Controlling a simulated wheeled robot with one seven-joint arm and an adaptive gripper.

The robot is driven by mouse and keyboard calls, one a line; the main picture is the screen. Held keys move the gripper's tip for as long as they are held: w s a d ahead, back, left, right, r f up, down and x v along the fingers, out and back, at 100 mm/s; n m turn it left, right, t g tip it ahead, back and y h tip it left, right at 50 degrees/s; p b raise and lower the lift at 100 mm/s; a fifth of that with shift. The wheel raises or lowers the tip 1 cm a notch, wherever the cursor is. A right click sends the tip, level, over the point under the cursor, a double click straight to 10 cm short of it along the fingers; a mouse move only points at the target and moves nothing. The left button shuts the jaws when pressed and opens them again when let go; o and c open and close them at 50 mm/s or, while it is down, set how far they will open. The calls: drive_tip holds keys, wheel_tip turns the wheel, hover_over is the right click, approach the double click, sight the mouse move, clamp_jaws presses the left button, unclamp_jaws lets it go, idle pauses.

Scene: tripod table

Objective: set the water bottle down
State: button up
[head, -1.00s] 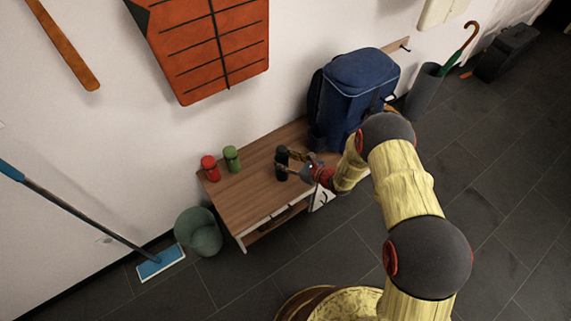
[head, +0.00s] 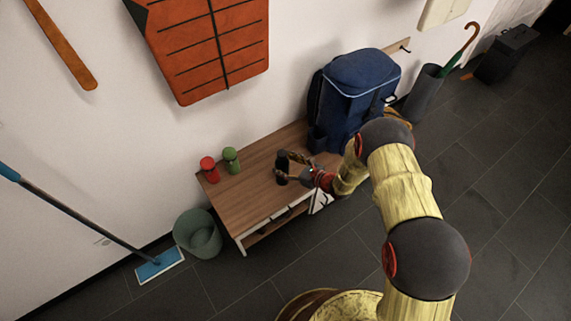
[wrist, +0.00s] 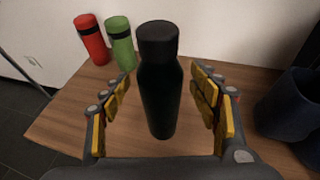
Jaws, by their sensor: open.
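The black water bottle (head: 281,168) stands upright on the wooden bench (head: 238,200), near the bench's middle. In the wrist view the bottle (wrist: 160,95) is between the two yellow-padded fingers of my gripper (wrist: 163,88). The fingers are open, with a visible gap on each side of the bottle. In the head view my gripper (head: 290,167) reaches the bottle from the right. The bottle's base seems to rest on the bench top.
A red bottle (head: 209,169) and a green bottle (head: 231,160) stand at the bench's back left. A blue backpack (head: 356,95) sits at its right end. Bench top is clear in front of the bottles.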

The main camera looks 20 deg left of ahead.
drive_tip(key=shift+r, duration=0.1)
drive_tip(key=shift+d+r, duration=0.2)
drive_tip(key=shift+d, duration=0.05)
drive_tip(key=p+v, duration=0.3)
drive_tip(key=v, duration=0.8)
drive_tip(key=shift+s+p, duration=0.25)
drive_tip(key=shift+p, duration=0.15)
